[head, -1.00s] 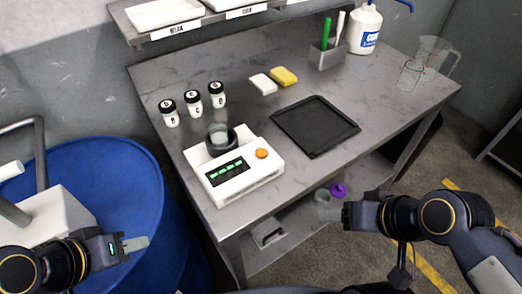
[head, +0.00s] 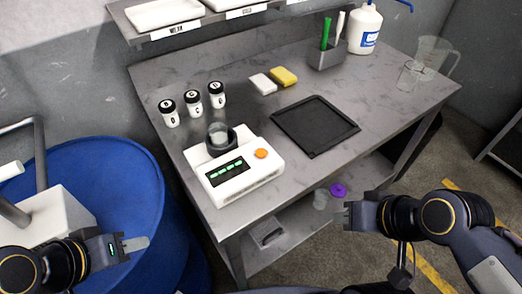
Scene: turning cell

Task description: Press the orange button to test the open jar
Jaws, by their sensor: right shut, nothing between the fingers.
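The white tester (head: 245,176) stands at the front left of the bench. Its orange button (head: 261,154) is on the top right, and its dark display (head: 227,172) shows green marks. A clear open jar (head: 218,135) sits in the tester's black round holder (head: 214,149). My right gripper (head: 347,215) is shut and empty, off the bench's front edge, well to the right of and below the button. My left gripper (head: 136,244) is at the lower left, in front of the blue drum and apart from the tester.
Several black-capped jars (head: 192,102) stand behind the tester. A black tray (head: 315,125), a white block, a yellow sponge (head: 285,76), a pen holder and a bottle (head: 364,28) are further right. A purple lid (head: 338,190) lies below the bench top. A blue drum (head: 115,190) is left.

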